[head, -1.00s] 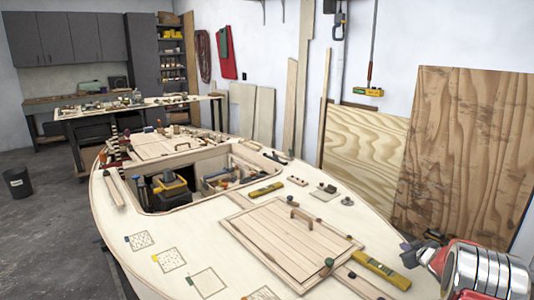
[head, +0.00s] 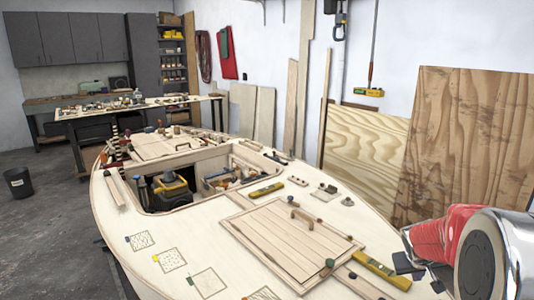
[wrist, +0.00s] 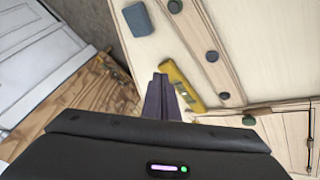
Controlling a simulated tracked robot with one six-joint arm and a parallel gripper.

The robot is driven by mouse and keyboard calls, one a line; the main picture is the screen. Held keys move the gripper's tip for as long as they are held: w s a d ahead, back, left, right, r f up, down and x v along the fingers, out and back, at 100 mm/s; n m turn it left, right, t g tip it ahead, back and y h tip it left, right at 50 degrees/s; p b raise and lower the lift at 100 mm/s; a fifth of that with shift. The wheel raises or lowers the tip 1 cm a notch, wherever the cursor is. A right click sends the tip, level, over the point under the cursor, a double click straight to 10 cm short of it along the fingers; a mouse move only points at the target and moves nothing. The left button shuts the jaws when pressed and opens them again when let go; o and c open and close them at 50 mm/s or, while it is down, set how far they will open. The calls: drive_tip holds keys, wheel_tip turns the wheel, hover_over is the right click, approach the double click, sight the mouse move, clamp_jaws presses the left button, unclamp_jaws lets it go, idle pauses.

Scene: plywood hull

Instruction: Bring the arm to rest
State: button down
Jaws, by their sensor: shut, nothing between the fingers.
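My gripper (wrist: 162,98) shows in the wrist view with its two dark fingers together and nothing between them. It is above the pale plywood deck (wrist: 165,50), and a yellow spirit level (wrist: 190,90) lies beyond the fingertips, partly covered by them. My arm, red and silver, is at the lower right of the head view. I cannot clearly make out the fingers there. The same yellow level (head: 381,270) lies on the deck just left of my arm.
A grey block (wrist: 140,21) lies near the deck edge. A slatted hatch (head: 290,238) with a handle lies left of the level. The open cockpit (head: 195,180) holds tools. Plywood sheets (head: 465,150) lean on the wall at right. Floor (head: 40,235) at left is mostly clear.

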drive_tip(key=s+a+r+y, duration=0.1)
drive_tip(key=s+a+r, duration=0.3)
drive_tip(key=s+a, duration=0.5)
drive_tip(key=s+a+r+y, duration=0.2)
drive_tip(key=s+a+r, duration=0.2)
drive_tip(key=s+a, duration=0.5)
drive_tip(key=s+a+r+n+y, duration=0.1)
drive_tip(key=s+a+r, duration=0.3)
drive_tip(key=s+a, duration=0.5)
drive_tip(key=shift+s+a+t+y, duration=0.3)
drive_tip(key=shift+s+a+t, duration=0.1)
drive_tip(key=shift+s, duration=0.2)
drive_tip(key=c, duration=2.5)
unclamp_jaws()
drive_tip(key=shift+r, duration=0.1)
drive_tip(key=shift+c, duration=0.2)
